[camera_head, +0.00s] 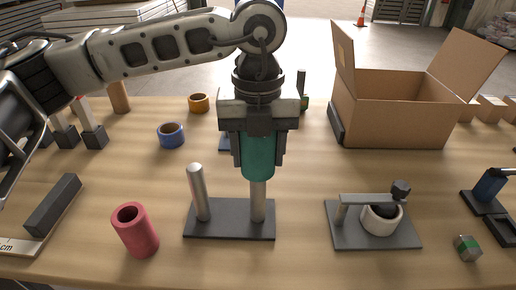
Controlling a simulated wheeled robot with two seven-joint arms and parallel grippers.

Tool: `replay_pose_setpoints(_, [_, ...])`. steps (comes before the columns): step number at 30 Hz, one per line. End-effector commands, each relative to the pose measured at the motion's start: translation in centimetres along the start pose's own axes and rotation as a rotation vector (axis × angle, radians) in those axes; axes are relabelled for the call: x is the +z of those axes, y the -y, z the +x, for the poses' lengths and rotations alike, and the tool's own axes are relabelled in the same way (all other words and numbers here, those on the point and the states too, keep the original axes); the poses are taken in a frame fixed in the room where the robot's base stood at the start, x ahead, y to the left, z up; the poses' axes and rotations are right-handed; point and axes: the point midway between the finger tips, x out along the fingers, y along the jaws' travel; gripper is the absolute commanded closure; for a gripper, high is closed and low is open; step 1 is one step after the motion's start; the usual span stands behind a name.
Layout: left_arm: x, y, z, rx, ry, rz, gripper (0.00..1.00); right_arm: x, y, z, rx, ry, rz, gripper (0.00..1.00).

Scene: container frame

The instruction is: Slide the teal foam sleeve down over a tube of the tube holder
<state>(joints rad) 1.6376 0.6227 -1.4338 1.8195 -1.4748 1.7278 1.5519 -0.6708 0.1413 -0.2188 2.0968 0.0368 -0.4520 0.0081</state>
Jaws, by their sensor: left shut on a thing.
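The teal foam sleeve (258,158) is upright between the fingers of my left gripper (258,150), which is shut on it. The tube holder is a dark grey plate (228,230) with two upright metal tubes. Its left tube (198,192) is bare. Its right tube (258,203) stands directly below the sleeve in the picture, and its lower part shows under the sleeve's bottom edge. The upper end of that tube is hidden, so I cannot tell whether the sleeve is around it or in front of it. My right gripper is not in view.
A red foam sleeve (136,230) stands left of the holder. A clamp fixture with a white ring (381,219) is to the right. A blue tape roll (171,135) and an orange one (199,103) lie behind. An open cardboard box (392,115) stands back right.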

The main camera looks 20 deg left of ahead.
Motion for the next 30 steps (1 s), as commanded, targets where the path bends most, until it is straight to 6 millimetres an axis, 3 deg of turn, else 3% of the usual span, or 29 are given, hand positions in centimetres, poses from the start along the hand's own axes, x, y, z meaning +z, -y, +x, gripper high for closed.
replay_pose_setpoints(30, [0.0, 0.0, 1.6, 0.000, 0.000, 0.000, 0.70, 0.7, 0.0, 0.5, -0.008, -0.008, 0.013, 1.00])
